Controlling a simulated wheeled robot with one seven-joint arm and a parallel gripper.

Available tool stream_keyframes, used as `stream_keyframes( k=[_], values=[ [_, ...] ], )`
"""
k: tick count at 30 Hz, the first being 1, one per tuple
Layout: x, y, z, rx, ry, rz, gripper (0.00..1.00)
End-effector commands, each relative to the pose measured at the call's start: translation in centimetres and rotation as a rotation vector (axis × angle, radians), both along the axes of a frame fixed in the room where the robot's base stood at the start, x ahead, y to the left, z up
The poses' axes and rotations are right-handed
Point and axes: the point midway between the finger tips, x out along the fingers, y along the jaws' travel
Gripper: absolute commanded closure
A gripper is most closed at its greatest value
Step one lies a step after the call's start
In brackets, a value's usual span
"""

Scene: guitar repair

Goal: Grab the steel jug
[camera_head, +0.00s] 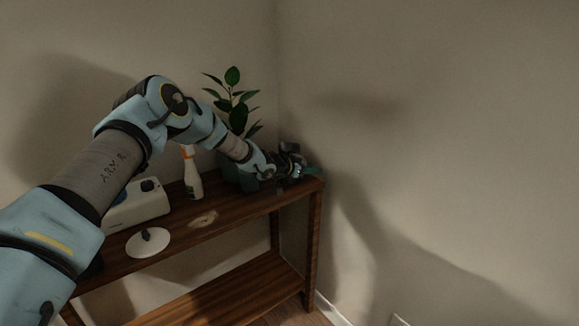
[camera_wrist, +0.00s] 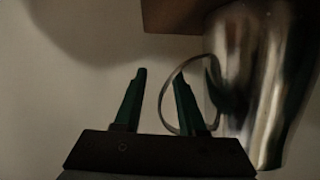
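The steel jug (camera_wrist: 262,85) is a shiny metal vessel on the right in the wrist view, with a thin looped handle (camera_wrist: 166,97) on its left side. My gripper (camera_wrist: 161,77) is open, its two dark green fingers apart. The right finger overlaps the handle loop. I cannot tell whether it passes through the loop or only lies in front of it. Nothing shows clamped between the fingers. In the head view my gripper (camera_head: 309,171) is over the right end of the wooden shelf, and I cannot make out the jug clearly there.
The wooden shelf (camera_head: 240,222) stands against the wall. A potted plant (camera_head: 238,110) is behind my forearm. A spray bottle (camera_head: 193,178), a white box-shaped device (camera_head: 138,208) and a white disc (camera_head: 148,246) stand further left. The right wall is close to the shelf's end.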

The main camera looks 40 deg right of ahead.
Motion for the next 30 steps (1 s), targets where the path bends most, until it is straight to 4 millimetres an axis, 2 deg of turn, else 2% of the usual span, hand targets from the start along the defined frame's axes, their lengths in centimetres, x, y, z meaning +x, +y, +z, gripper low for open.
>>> stream_keyframes(
  k=[1,11,30],
  values=[
    [0.0,0.01,0.0,0.0,0.0,0.0,0.65],
    [-0.02,0.01,0.02,0.0,0.0,0.0,1.0],
    [-0.02,0.01,0.05,-0.001,0.0,0.0,1.0]
  ],
)
